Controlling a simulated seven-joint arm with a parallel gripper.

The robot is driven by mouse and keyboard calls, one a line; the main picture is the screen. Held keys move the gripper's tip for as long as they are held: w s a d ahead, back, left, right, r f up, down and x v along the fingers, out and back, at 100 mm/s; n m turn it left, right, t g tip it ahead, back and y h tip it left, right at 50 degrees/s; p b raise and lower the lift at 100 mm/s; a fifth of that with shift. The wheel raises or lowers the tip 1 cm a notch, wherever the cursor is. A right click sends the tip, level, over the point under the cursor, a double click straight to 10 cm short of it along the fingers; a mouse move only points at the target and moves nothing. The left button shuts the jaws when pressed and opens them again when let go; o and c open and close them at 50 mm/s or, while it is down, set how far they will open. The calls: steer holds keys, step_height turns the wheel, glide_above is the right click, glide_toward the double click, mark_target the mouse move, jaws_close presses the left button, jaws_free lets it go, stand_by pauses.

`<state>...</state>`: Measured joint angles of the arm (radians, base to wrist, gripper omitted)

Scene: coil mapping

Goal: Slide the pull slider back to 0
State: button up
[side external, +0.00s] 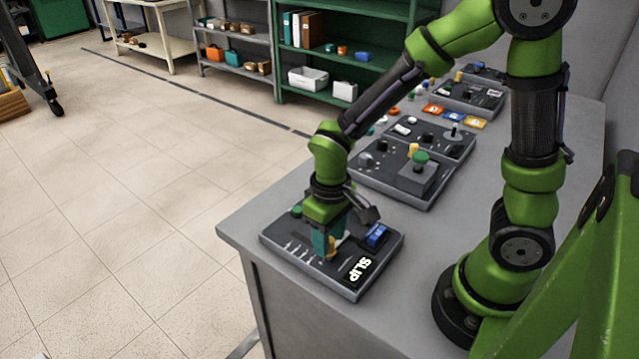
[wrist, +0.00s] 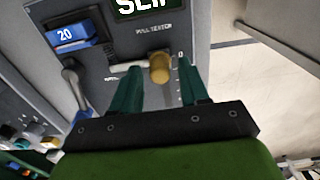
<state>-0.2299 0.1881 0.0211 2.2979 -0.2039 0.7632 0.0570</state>
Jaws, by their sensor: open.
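The pull slider's brass-yellow knob (wrist: 160,67) is on the dark pull tester panel (wrist: 120,53). It is level with the "0" mark at the top of the printed scale in the wrist view. My gripper (wrist: 160,64) is open, with one teal finger on each side of the knob and a visible gap on both sides. In the side view my gripper (side external: 327,245) is down at the panel, and the knob (side external: 332,250) shows partly behind the fingers. The lit display (side external: 358,270) reads "SLIP".
A blue block marked "20" (wrist: 72,33) sits on the panel, near a grey lever or clamp (wrist: 75,85). Other control panels (side external: 400,170) with knobs and joysticks stand farther along the grey bench (side external: 240,225). The bench edge is close to the panel.

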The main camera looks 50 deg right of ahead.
mark_target(331, 242)
steer(key=shift+r, duration=3.4)
steer(key=shift+f, duration=0.1)
steer(key=shift+s+a+r, duration=0.1)
steer(key=shift+s+r, duration=0.15)
steer(key=shift+s, duration=0.05)
steer(key=s+d+r+m+t+y, duration=0.1)
steer(key=s+d+r+m+t, duration=0.1)
steer(key=r, duration=0.4)
steer(key=s+d+r+m+t+y, duration=0.1)
steer(key=s+d+r+m+t, duration=0.1)
steer(key=r+t, duration=0.3)
steer(key=shift+s+d+r, duration=0.15)
steer(key=shift+s+r, duration=0.1)
steer(key=shift+r, duration=0.1)
